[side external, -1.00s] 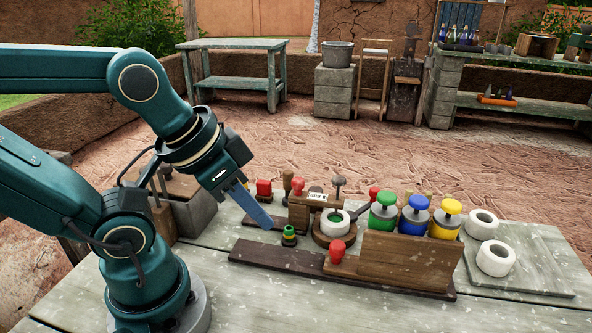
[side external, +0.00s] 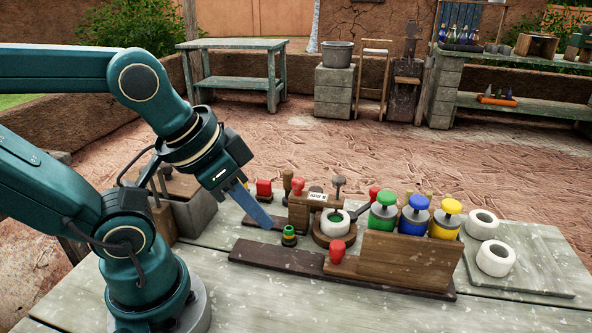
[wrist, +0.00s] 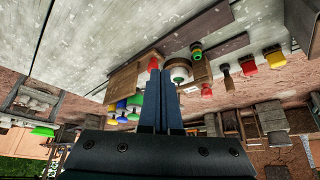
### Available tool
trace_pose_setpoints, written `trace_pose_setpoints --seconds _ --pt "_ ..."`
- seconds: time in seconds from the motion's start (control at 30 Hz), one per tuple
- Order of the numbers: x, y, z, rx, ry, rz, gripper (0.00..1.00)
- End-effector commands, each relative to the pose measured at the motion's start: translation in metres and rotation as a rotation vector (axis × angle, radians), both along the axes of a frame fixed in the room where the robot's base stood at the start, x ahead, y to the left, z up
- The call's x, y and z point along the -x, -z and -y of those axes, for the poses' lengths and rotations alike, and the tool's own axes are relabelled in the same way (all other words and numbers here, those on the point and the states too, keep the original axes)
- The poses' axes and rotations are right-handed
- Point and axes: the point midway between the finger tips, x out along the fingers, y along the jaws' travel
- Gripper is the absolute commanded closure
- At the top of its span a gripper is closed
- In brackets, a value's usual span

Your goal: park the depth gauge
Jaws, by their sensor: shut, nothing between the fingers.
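I cannot tell for certain which piece is the depth gauge. A wooden block (side external: 303,210) with a small white label, too small to read, stands at mid-table, a red knob and a grey-topped peg at it. Before it a white ring (side external: 335,222) with a green inside sits on a round wooden base. A small black, green and yellow stacked piece (side external: 289,236) stands left of the ring, and shows in the wrist view (wrist: 196,52). My gripper (side external: 269,226) is shut and empty, pointing down above the table, left of that piece; its fingers show in the wrist view (wrist: 161,76).
A wooden rack (side external: 405,262) holds green, blue and yellow knobbed tools. White rings (side external: 495,258) lie on a slab at right. A red block (side external: 264,188) stands behind my gripper. The front table is clear.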

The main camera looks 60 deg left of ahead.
Motion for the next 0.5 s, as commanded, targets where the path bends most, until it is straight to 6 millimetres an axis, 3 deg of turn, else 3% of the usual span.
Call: trace_pose_setpoints --seconds 0.17,0.2,0.3,0.37,0.5 --pt "0.0 0.0 0.0 0.0 0.0 0.0 1.0" --pt "0.0 0.0 0.0 0.0 0.0 0.0 0.96" --pt "0.0 0.0 0.0 -0.008 0.014 -0.001 0.58" --pt "0.002 0.001 0.0 -0.024 0.045 -0.01 0.38" --pt "-0.001 -0.013 0.0 -0.101 0.191 -0.013 0.38"
